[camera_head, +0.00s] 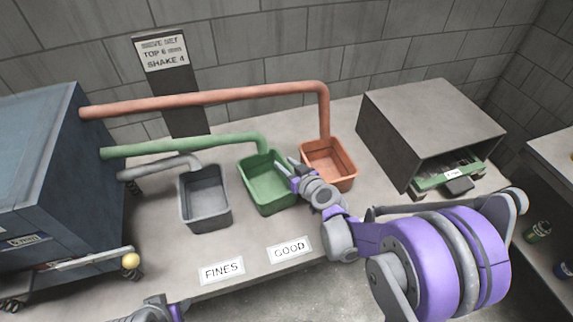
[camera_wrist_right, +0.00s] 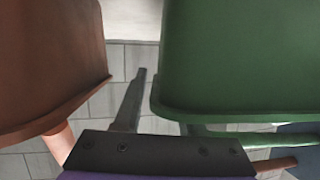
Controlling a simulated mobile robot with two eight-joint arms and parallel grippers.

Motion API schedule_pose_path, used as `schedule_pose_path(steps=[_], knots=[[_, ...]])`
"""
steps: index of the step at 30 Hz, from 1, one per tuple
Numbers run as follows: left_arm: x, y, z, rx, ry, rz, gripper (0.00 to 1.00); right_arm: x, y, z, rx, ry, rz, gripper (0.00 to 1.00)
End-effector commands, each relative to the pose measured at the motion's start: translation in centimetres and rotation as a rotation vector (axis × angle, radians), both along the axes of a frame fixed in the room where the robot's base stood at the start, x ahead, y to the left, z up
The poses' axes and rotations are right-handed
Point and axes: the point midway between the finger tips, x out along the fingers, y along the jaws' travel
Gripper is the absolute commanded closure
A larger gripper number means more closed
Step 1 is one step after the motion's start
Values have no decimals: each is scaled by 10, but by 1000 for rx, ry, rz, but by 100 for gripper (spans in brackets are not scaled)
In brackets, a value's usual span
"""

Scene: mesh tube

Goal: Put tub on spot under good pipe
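A green tub (camera_head: 267,181) stands on the table under the end of the green pipe (camera_head: 200,143), behind the card reading GOOD (camera_head: 289,249). In the right wrist view the green tub (camera_wrist_right: 238,55) fills the upper right. My right gripper (camera_head: 288,170) is at the green tub's right rim. One finger shows in the gap between the green tub and the orange tub (camera_head: 328,164), apart from the green wall; the other is hidden behind the green tub. It looks open. The floor spot under the tub is hidden. My left gripper (camera_head: 158,310) shows only partly at the bottom edge.
A grey tub (camera_head: 204,196) stands under the grey pipe (camera_head: 160,167), behind the FINES card (camera_head: 221,271). An orange pipe (camera_head: 210,98) ends above the orange tub. A blue machine (camera_head: 45,170) is at left, a grey box (camera_head: 430,125) at right.

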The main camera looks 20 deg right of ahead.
Motion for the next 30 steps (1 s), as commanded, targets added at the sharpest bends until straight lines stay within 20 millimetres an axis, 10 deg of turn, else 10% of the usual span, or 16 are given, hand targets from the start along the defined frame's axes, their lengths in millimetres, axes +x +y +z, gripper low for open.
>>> schedule_pose_path(steps=[11,30], knots=[[0,0,2,0,0,0,50,-10,-3,4,-1,0,-1,61],[1,0,14,0,-4,0,50,-98,-23,37,0,0,0,61]])
